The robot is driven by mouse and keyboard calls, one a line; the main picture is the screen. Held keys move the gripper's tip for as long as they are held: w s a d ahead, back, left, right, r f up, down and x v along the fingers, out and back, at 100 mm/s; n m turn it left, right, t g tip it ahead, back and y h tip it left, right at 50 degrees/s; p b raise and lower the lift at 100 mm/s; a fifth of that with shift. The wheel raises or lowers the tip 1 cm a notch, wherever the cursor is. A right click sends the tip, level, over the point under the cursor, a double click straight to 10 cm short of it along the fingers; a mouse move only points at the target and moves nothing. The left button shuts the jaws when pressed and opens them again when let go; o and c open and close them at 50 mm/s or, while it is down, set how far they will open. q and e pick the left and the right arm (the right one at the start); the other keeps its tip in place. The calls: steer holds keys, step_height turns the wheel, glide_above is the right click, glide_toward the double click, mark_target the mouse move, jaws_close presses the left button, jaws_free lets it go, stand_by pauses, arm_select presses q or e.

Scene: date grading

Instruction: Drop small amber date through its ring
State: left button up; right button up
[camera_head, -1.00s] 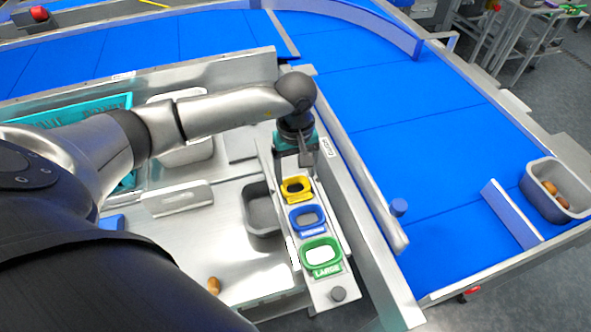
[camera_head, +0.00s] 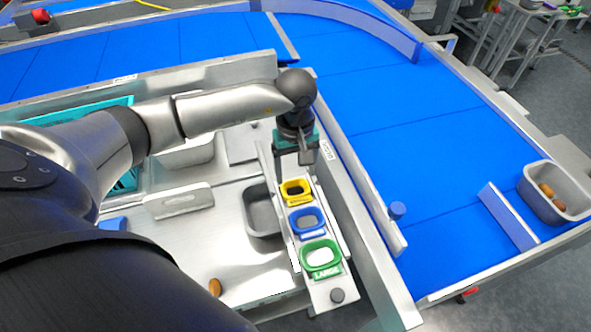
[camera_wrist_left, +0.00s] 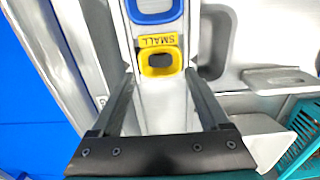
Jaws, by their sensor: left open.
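The yellow ring labelled SMALL (camera_head: 296,199) is at the far end of a row of three rings; it also shows in the left wrist view (camera_wrist_left: 160,41). My left gripper (camera_head: 292,172) is above and just beyond it. In the left wrist view the gripper (camera_wrist_left: 159,80) is open, its fingers apart, with the yellow ring beyond and between the tips. Nothing shows held. The ring's opening looks dark, and I cannot make out a date in it. A brown date (camera_head: 215,287) lies on the metal tray; I cannot tell its grade. My right gripper is not in view.
The blue ring (camera_head: 307,232) and the green ring labelled LARGE (camera_head: 322,272) follow toward the near side. A grey bin (camera_head: 249,215) stands left of the rings. A metal rail and blue belt (camera_head: 420,150) lie right. Another bin (camera_head: 527,195) with dates stands far right.

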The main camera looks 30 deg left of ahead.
arm_select(q)
step_height(320, 180, up, 4)
steer(key=shift+r+p, duration=0.2)
steer(key=shift+p, duration=1.05)
